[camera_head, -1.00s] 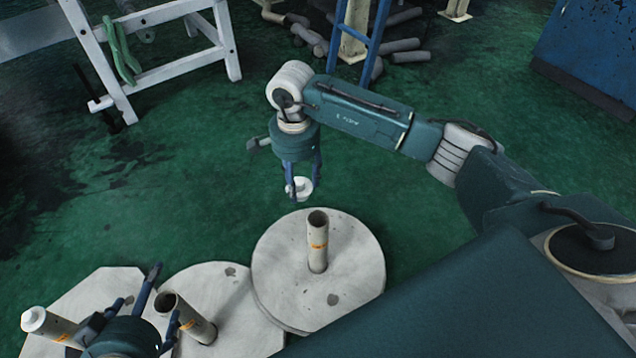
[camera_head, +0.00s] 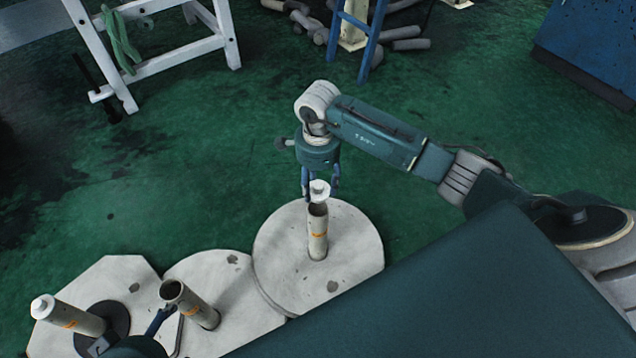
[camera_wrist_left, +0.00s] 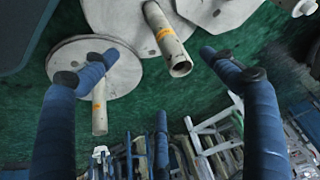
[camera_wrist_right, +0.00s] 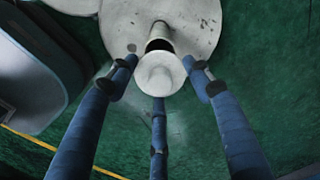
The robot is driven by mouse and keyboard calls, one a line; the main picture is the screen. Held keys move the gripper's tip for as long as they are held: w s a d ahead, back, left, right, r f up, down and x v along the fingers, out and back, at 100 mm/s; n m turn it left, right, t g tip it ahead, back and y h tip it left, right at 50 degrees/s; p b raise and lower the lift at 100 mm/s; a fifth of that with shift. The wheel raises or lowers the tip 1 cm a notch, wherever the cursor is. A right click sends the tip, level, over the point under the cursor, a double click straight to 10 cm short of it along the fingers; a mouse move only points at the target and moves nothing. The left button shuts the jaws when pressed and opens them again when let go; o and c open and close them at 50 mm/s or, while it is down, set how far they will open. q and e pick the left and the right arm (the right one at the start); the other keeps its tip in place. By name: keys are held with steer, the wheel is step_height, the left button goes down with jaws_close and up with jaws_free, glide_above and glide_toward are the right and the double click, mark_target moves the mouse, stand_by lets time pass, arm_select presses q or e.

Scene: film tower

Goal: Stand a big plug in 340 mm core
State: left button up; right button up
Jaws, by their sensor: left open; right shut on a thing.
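A white plug (camera_head: 319,189) is held in my right gripper (camera_head: 321,183), just above and behind the open mouth of a pale core with an orange band (camera_head: 318,238). In the right wrist view the plug (camera_wrist_right: 160,73) sits between the fingers, overlapping the core's dark mouth (camera_wrist_right: 159,44); whether they touch is unclear. A second open core (camera_head: 190,304) leans in view on the middle disc. A third core (camera_head: 75,317) at left has a white plug (camera_head: 43,306) on its end. My left gripper (camera_wrist_left: 150,66) is open and empty near the middle core, mostly cut off in the head view.
The cores stand on pale plates, the right one (camera_head: 360,260) round. A white frame (camera_head: 175,55) stands at the back left, a blue ladder (camera_head: 371,40) and loose tubes (camera_head: 405,40) at the back. Green floor between is clear.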

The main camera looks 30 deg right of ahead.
step_height(320, 180, down, 2)
steer(key=shift+f+b, duration=0.2)
steer(key=shift+b, duration=0.65)
step_height(320, 180, down, 2)
steer(key=shift+b, duration=0.75)
arm_select(q)
steer(key=w+d+r+t+h, duration=0.1)
steer(key=w+d+r+t, duration=0.1)
steer(key=w+r+t, duration=0.2)
steer(key=w+d+r+t+h, duration=0.1)
steer(key=w+d+r+t, duration=0.2)
steer(key=w+r, duration=0.6)
steer(key=shift+w+d+r+m+t+h, duration=0.3)
steer(key=shift+w+t, duration=0.45)
steer(key=shift+t, duration=0.45)
arm_select(e)
steer(key=shift+f, duration=0.2)
arm_select(q)
steer(key=shift+f, duration=0.1)
steer(key=shift+r, duration=0.35)
arm_select(e)
steer(key=shift+f, duration=0.1)
arm_select(q)
steer(key=shift+w+r, duration=0.1)
steer(key=shift+r, duration=0.05)
steer(key=shift+d+r+t, duration=0.1)
steer(key=shift+r+t, duration=0.15)
steer(key=shift+t, duration=0.05)
arm_select(e)
steer(key=shift+f, duration=0.1)
